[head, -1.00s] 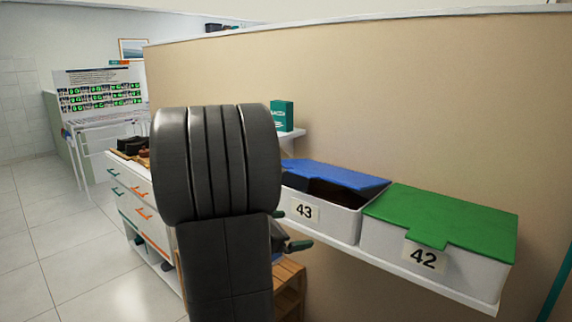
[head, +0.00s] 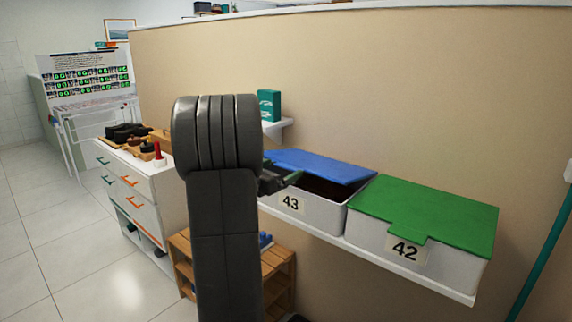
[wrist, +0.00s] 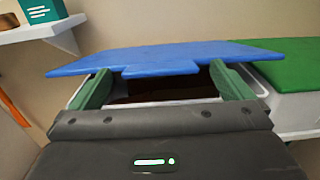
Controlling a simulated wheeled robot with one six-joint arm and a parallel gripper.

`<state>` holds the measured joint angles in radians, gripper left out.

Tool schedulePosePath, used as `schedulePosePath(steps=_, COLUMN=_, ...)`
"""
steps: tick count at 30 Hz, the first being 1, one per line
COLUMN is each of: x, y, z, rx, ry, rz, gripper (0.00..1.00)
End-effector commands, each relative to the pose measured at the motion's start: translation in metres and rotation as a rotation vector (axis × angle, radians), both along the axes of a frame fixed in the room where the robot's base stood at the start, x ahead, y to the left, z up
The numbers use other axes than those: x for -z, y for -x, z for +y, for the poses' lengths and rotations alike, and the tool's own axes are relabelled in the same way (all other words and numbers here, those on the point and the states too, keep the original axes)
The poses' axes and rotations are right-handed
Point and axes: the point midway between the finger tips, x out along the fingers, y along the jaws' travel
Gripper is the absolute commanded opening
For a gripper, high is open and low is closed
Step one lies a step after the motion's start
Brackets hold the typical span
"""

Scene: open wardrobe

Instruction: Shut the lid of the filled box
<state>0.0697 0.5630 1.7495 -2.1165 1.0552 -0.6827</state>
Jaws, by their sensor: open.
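The box labelled 43 (head: 318,211) is white and stands on a white wall shelf. Its blue lid (head: 318,166) is partly raised, with a dark gap under its front edge; dark contents (wrist: 165,90) show inside. In the wrist view the blue lid (wrist: 165,57) lies ahead, its front tab pointing toward me. My gripper (wrist: 165,88) is open, its two green fingers apart at the front of the box, below or near the lid's edge. In the head view my gripper (head: 291,180) is at the box's left front; my arm hides part of it. I cannot tell whether the fingers touch the lid.
A box labelled 42 (head: 380,235) with a shut green lid (head: 430,212) stands close on the right. A small shelf (head: 278,126) with a teal carton (head: 269,105) is at the left. Below are a wooden rack (head: 180,245) and a white drawer cabinet (head: 150,205).

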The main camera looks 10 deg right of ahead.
Motion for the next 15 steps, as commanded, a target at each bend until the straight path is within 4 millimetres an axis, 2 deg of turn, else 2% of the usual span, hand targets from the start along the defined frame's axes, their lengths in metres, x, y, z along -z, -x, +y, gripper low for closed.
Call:
schedulePosePath(steps=1, x=-0.001, y=-0.005, z=-0.008, rx=0.004, ry=0.0, rz=0.001, gripper=1.0)
schedulePosePath(steps=6, x=0.0, y=-0.017, z=-0.022, rx=0.002, ry=0.0, rz=0.001, gripper=1.0)
schedulePosePath(steps=15, x=0.0, y=-0.02, z=-0.027, rx=0.0, ry=0.0, rz=0.0, gripper=1.0)
